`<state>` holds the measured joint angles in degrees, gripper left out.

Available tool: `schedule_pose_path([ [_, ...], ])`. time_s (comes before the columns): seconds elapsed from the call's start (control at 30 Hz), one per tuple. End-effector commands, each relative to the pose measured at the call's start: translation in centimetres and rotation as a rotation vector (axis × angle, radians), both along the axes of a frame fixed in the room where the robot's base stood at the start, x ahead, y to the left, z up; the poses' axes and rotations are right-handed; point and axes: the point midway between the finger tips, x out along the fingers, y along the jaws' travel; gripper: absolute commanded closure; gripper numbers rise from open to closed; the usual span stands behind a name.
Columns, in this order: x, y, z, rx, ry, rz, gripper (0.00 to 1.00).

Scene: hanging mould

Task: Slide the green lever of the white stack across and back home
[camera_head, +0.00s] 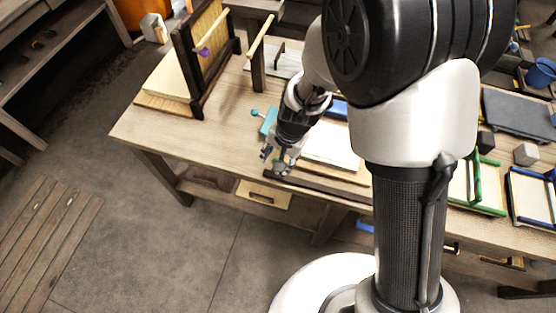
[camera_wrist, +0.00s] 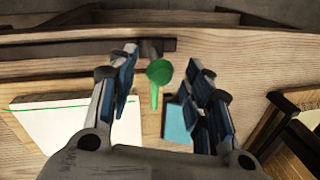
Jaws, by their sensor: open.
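The white stack (camera_head: 330,146) lies flat on the wooden bench, right of my gripper; in the wrist view it is the white block (camera_wrist: 72,130) at the left. The green lever (camera_wrist: 159,73) shows a round knob on a thin stem between my fingers in the wrist view. I cannot make the lever out in the head view. My gripper (camera_head: 279,163) is open at the front edge of the bench. Its fingers (camera_wrist: 161,62) stand on either side of the knob, with gaps showing, and hold nothing.
A teal block (camera_head: 268,121) sits beside the stack; it also shows in the wrist view (camera_wrist: 179,121). A dark strip (camera_head: 318,187) runs along the bench's front edge. An upright wooden frame (camera_head: 206,50) stands at the left. Green-framed (camera_head: 486,185) and blue-framed (camera_head: 530,196) trays lie at the right.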

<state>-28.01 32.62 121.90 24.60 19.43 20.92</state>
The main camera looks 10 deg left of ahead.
Motion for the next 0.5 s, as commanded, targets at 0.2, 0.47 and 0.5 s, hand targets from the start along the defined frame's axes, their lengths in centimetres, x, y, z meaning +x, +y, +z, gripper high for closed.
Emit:
schedule_pose_path([
  [0.2,0.06,0.16,-0.71,0.000,0.000,0.000,0.54],
  [0.47,0.07,0.16,-0.67,0.000,0.000,0.000,0.60],
  [0.5,0.06,0.15,-0.67,0.000,0.000,0.000,0.62],
])
